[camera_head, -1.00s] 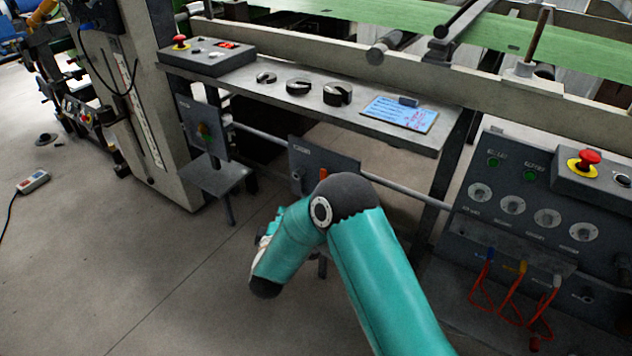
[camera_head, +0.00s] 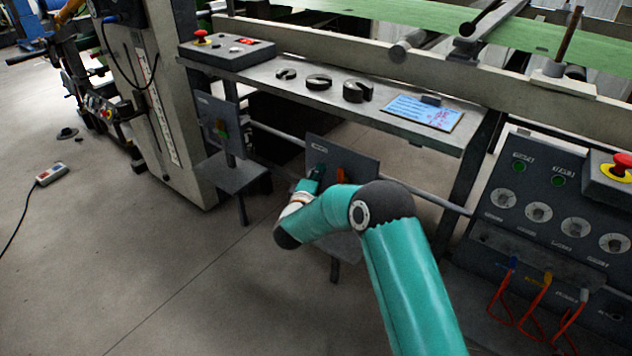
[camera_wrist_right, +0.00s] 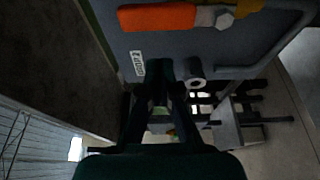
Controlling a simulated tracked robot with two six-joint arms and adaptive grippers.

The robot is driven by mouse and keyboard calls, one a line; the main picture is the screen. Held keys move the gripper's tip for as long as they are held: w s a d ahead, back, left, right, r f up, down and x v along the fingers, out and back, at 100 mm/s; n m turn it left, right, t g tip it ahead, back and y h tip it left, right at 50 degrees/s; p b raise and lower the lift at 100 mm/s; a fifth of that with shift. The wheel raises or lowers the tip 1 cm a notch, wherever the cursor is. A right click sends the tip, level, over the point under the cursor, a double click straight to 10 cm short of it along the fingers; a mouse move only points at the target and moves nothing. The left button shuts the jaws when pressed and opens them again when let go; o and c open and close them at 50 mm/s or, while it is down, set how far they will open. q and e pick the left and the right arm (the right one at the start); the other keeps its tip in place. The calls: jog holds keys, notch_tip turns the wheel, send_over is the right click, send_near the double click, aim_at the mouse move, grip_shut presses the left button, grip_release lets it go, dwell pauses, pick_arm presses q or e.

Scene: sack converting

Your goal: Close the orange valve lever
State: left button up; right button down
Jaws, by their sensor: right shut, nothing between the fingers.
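The orange valve lever (camera_head: 341,175) shows as a small orange piece on a dark grey panel (camera_head: 358,156) under the shelf. My arm hides the lower part of that panel. In the right wrist view the lever (camera_wrist_right: 157,17) lies across the top of the picture, with a brass and silver fitting (camera_wrist_right: 222,17) at its right end. My right gripper (camera_head: 317,172) is just left of the lever in the head view. In the right wrist view its fingers (camera_wrist_right: 161,90) are closed together, empty, below the lever and apart from it. My left gripper is not in view.
A shelf (camera_head: 380,112) with dark round parts and a blue-and-white sheet runs above the panel. Another panel with a bracket (camera_head: 232,175) stands to the left. A control box with dials and red cables (camera_head: 540,230) is at right. The floor at left is mostly clear.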

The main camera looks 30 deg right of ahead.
aim_at(340, 176)
jog(key=shift+s+d+r+b, duration=0.1)
jog(key=shift+s+d+b, duration=0.15)
jog(key=shift+s, duration=0.55)
jog(key=shift+s+d+b, duration=0.1)
jog(key=shift+s+d, duration=0.2)
jog(key=shift+s, duration=0.45)
